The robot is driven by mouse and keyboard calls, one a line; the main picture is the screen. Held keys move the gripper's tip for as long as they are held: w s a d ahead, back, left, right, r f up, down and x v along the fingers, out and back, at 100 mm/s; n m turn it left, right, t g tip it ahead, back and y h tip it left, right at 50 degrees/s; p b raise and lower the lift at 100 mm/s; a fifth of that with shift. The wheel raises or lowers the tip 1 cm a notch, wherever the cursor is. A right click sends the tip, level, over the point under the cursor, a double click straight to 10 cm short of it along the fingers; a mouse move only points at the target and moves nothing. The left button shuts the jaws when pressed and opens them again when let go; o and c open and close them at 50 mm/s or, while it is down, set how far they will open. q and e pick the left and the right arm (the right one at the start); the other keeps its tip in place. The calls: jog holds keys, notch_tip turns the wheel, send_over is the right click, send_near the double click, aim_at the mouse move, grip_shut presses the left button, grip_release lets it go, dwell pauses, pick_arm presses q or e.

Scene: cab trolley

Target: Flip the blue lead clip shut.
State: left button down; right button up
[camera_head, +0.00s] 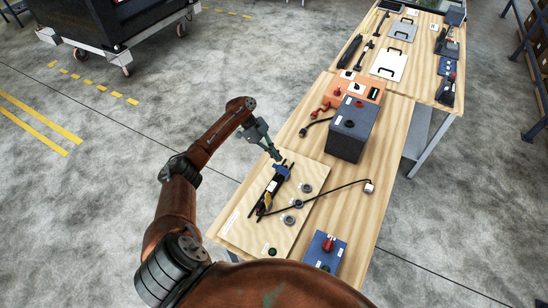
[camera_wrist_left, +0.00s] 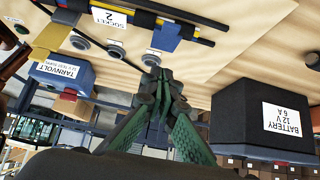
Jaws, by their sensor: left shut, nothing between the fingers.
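The blue lead clip (camera_head: 281,172) sits at the far end of the black socket on the pale board (camera_head: 312,171). In the left wrist view the blue clip (camera_wrist_left: 167,36) projects from the socket's side, beside the white SOCKET label. I cannot tell how far it is open. My left gripper (camera_head: 277,157) is shut and empty, with its tips close to the blue clip. A yellow clip (camera_head: 267,201) is at the socket's near end and also shows in the wrist view (camera_wrist_left: 52,38).
A dark battery box (camera_head: 352,128) stands behind the board, with an orange unit (camera_head: 357,88) beyond it. A black lead ends in a white plug (camera_head: 369,187) at the right. A blue Tarnvolt box (camera_head: 325,252) stands in front. Several round grey pieces lie near the socket.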

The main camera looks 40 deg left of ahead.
pick_arm(q)
jog(key=s+a+r+b, duration=0.1)
jog(key=a+r+b, duration=0.2)
jog(key=a, duration=0.6)
jog(key=shift+r+b, duration=0.4)
jog(key=shift+r, duration=0.25)
jog(key=shift+s, duration=0.1)
